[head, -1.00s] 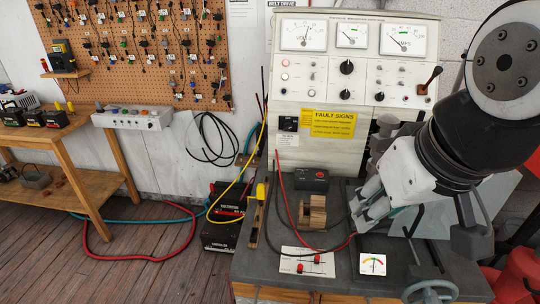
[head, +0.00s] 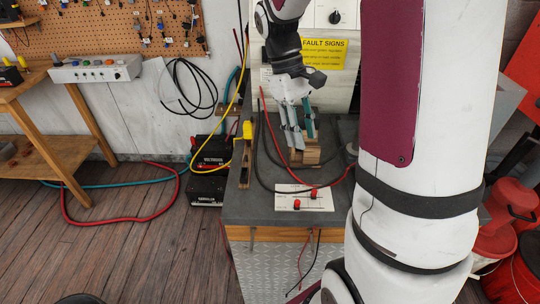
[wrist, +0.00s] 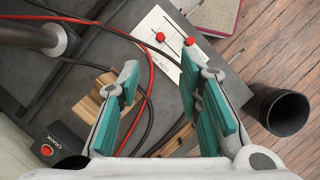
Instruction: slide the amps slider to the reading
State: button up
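A white slider card (head: 288,190) with two red slider knobs lies on the grey bench near its front edge. One knob (head: 314,194) is farther back and right, the other (head: 296,204) nearer. Both knobs also show in the wrist view (wrist: 160,37) (wrist: 190,41). I cannot read which one is amps. My gripper (head: 297,130) points down over the bench, behind the card and by the wooden block (head: 304,156). In the wrist view its teal-padded fingers (wrist: 160,72) are apart with nothing gripped. The amps meter is hidden; my arm covers the right side.
Red and black cables (wrist: 150,75) run across the bench between the block and card. A crank box (wrist: 58,145) with a red button stands beside the block. Red buckets (head: 510,203) are at right.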

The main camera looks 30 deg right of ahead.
aim_at(314, 190)
jog(key=x, duration=1.4)
jog(key=shift+w+f+b, duration=0.1)
jog(key=shift+f+b, duration=0.2)
jog(key=shift+c, duration=0.6)
grip_shut()
